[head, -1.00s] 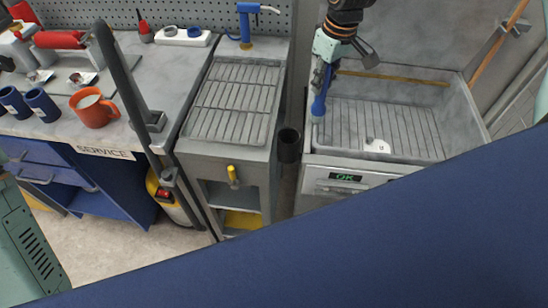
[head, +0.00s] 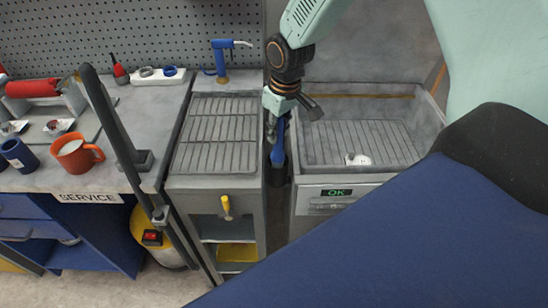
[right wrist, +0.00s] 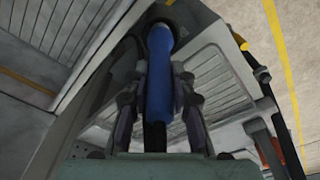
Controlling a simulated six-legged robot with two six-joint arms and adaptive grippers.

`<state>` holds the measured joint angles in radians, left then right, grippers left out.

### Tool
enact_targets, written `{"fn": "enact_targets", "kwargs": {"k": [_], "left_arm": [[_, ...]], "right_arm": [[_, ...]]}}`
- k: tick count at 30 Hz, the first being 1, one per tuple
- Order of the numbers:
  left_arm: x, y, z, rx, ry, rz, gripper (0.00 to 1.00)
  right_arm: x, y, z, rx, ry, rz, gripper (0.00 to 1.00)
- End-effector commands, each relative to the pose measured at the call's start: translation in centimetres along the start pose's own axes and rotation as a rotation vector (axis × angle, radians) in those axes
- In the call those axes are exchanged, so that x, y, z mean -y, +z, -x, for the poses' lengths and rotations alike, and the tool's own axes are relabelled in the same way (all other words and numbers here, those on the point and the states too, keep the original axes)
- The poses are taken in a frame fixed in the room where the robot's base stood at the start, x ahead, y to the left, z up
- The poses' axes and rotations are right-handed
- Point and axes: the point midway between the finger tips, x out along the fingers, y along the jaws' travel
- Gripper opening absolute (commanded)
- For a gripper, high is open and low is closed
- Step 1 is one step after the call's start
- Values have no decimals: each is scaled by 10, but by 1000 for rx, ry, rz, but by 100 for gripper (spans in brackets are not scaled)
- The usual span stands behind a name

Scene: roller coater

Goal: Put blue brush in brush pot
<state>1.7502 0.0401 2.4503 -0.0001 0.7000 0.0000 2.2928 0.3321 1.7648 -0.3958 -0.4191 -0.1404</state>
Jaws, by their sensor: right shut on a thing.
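My right gripper (head: 273,128) is shut on the blue brush (head: 279,147), which hangs roughly upright with its lower end down. In the right wrist view, the blue brush (right wrist: 160,75) lies between the two fingers. The dark brush pot (head: 279,178) stands in the gap between the grey rack cabinet and the sink. The brush's lower end is at the pot's mouth; I cannot tell how far inside it is. In the right wrist view, the brush's far end meets a dark round opening. My left gripper is not in view.
The sink (head: 318,148) with a slatted floor and a white piece in it is right of the pot. The grey rack cabinet (head: 200,182) is left of it. Farther left, an orange mug (head: 75,156) stands on the service bench.

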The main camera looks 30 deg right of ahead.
Motion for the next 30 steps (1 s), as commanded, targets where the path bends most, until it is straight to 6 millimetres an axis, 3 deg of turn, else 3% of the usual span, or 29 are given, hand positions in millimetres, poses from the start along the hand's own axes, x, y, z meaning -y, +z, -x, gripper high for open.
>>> {"fn": "enact_targets", "kwargs": {"k": [15, 27, 28, 30], "left_arm": [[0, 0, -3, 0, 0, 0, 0], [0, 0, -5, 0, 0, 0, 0], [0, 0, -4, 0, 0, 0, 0], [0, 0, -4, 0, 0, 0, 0]], "right_arm": [[5, 6, -57, 2, 0, 4, 0], [6, 5, -63, -1, 1, 6, 0], [6, 6, -63, -1, 1, 6, 25], [6, 6, -63, -1, 1, 5, 31]]}}
